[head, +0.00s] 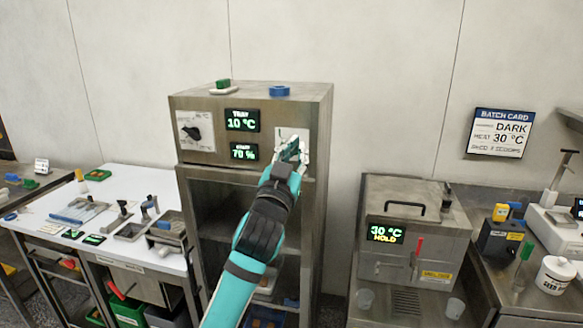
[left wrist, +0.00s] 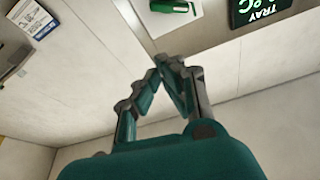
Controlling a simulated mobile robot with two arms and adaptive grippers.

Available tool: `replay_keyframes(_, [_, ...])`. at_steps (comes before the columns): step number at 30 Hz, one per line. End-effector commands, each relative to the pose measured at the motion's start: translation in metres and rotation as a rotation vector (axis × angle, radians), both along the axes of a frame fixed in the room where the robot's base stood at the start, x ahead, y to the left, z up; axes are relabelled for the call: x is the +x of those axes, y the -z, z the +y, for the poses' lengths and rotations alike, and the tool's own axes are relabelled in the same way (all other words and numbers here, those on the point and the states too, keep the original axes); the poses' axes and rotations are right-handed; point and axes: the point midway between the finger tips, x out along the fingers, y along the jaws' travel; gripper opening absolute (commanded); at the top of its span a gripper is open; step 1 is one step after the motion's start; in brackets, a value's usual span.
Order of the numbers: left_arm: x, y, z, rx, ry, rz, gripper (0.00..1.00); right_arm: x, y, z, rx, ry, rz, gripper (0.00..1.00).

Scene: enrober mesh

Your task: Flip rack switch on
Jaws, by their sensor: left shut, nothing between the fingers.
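The steel rack cabinet (head: 325,110) stands in the middle of the head view. A white switch plate (head: 303,137) is on the right of its front panel. My left gripper (head: 291,149) is in front of this plate and covers most of it, so the switch is hidden there. In the left wrist view a green switch (left wrist: 172,7) shows on its white plate at the top edge. The left fingertips (left wrist: 165,62) are closed together, empty, and appear apart from the switch. The switch's position cannot be told. My right gripper is not in view.
Left of the plate are the displays (head: 242,120) and a black knob (head: 191,132). A blue ring (head: 279,91) lies on the cabinet top. A white-topped table (head: 105,185) stands left, and a steel machine (head: 412,255) with a handle stands right.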

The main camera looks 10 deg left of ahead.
Motion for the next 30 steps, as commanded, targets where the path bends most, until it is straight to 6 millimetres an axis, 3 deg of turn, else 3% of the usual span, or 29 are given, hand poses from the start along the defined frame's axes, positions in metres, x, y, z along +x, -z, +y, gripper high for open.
replay_keyframes(7, [-0.027, 0.009, 0.005, -0.001, 0.002, -0.002, 0.00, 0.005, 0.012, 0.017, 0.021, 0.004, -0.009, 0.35])
replay_keyframes(18, [-0.029, 0.008, 0.005, -0.001, 0.001, 0.000, 0.00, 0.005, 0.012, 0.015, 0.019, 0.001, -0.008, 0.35])
replay_keyframes(21, [-0.025, 0.018, 0.005, 0.003, 0.001, 0.018, 0.00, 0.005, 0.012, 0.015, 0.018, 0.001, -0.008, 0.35])
replay_keyframes(23, [-0.018, 0.036, 0.005, 0.008, 0.001, 0.050, 0.00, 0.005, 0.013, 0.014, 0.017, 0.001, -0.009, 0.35])
replay_keyframes(26, [-0.002, 0.089, 0.007, 0.022, -0.002, 0.141, 0.00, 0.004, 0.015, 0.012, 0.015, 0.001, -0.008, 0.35])
replay_keyframes(30, [0.016, 0.194, 0.010, 0.044, -0.002, 0.312, 0.00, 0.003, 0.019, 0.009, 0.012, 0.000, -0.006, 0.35])
